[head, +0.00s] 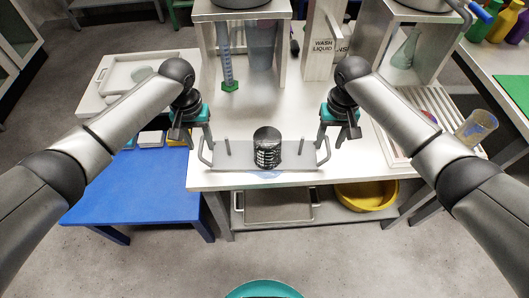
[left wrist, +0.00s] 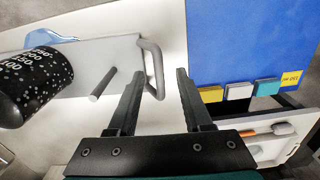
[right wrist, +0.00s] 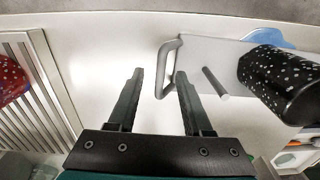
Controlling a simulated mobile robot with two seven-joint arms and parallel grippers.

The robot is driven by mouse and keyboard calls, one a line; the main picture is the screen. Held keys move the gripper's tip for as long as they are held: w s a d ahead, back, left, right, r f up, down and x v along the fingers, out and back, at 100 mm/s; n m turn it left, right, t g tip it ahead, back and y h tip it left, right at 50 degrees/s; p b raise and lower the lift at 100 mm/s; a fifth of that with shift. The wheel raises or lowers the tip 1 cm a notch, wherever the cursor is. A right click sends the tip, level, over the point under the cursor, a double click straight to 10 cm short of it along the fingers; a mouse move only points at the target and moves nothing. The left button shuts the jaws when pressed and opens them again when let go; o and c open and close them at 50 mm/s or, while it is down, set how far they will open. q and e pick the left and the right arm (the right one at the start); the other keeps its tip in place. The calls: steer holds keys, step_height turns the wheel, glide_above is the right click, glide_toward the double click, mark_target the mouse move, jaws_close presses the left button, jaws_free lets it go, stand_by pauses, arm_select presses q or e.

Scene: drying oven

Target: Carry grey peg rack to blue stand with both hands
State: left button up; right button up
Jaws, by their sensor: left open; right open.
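The grey peg rack (head: 217,163) lies flat near the front edge of the white table, with upright pegs, a loop handle at each end and a black speckled cylinder (head: 267,147) near its middle. My left gripper (head: 197,139) is open at the left handle (left wrist: 157,68), which shows between its fingers in the left wrist view. My right gripper (head: 338,140) is open at the right handle (right wrist: 163,68), which shows between its fingers in the right wrist view. Neither grips it; the exact height gap is unclear. The blue stand (head: 140,195) is left of the table, lower than it.
Small coloured blocks (left wrist: 238,91) sit at the blue stand's back edge. A white tray (head: 130,75) stands behind it. A slatted rack (head: 392,135) and a tilted beaker (head: 476,127) are on the right. A yellow basin (head: 366,194) is on the lower shelf.

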arm_select(q)
steer(key=shift+f, duration=0.9)
arm_select(e)
steer(key=shift+f, duration=0.85)
arm_select(q)
jaws_close()
arm_select(e)
jaws_close()
arm_select(q)
steer(key=shift+r, duration=0.1)
